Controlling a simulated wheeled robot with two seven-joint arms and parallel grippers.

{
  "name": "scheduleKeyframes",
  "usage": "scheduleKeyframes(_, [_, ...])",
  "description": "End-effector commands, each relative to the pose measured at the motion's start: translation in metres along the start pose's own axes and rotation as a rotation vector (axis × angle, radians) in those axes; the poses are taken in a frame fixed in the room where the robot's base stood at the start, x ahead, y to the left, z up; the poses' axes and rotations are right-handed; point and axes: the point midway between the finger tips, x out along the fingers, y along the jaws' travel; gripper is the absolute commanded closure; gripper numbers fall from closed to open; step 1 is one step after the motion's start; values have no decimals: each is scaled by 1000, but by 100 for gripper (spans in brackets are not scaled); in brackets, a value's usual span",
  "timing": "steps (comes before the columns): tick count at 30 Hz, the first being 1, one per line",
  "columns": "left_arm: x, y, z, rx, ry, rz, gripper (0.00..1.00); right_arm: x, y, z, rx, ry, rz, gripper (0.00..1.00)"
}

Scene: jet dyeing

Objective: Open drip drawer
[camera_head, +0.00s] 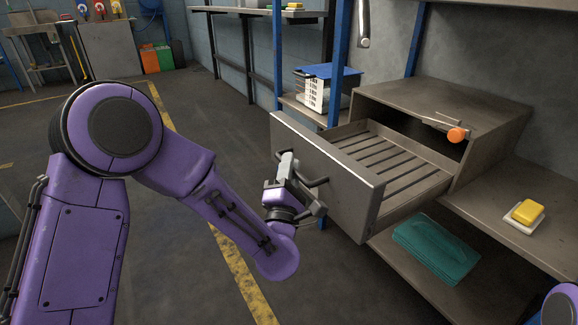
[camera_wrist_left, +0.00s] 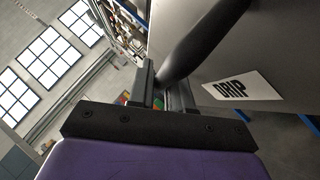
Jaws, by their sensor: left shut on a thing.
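The drip drawer (camera_head: 325,178) is a grey metal drawer with a slatted floor. It is pulled well out of its housing (camera_head: 435,98) on the bench, and its inside shows. My left gripper (camera_head: 300,188) is at the drawer's front panel, shut on the dark bar handle. In the left wrist view the handle (camera_wrist_left: 195,42) runs between the fingers of the left gripper (camera_wrist_left: 165,88), and a white label (camera_wrist_left: 242,88) reading DRIP is on the panel. My right gripper is not in view; only a bit of purple arm shows at the lower right.
An orange knob (camera_head: 457,135) sticks out on the housing. A yellow block on a white dish (camera_head: 524,217) lies on the shelf at right. A folded teal cloth (camera_head: 436,248) lies on the lower shelf. A blue post (camera_head: 338,60) stands behind the drawer. The floor at left is clear.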

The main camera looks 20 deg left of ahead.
Motion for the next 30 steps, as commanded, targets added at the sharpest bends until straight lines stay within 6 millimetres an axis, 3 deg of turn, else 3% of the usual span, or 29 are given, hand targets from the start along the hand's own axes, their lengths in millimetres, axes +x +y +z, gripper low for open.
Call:
scheduleKeyframes(5, [-2,-2,1,1,-5,-8,100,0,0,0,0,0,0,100])
scheduleKeyframes(6, [-2,-2,1,1,-5,-8,71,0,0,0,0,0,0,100])
scheduleKeyframes(7, [-2,-2,1,1,-5,-8,62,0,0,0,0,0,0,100])
scheduleKeyframes(17, [-4,-1,0,2,-2,-4,62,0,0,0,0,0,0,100])
scheduleKeyframes(20, [-19,-2,1,3,-4,-6,62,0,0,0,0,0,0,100])
scheduleKeyframes(30, [-94,-2,1,4,-7,-7,62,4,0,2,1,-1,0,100])
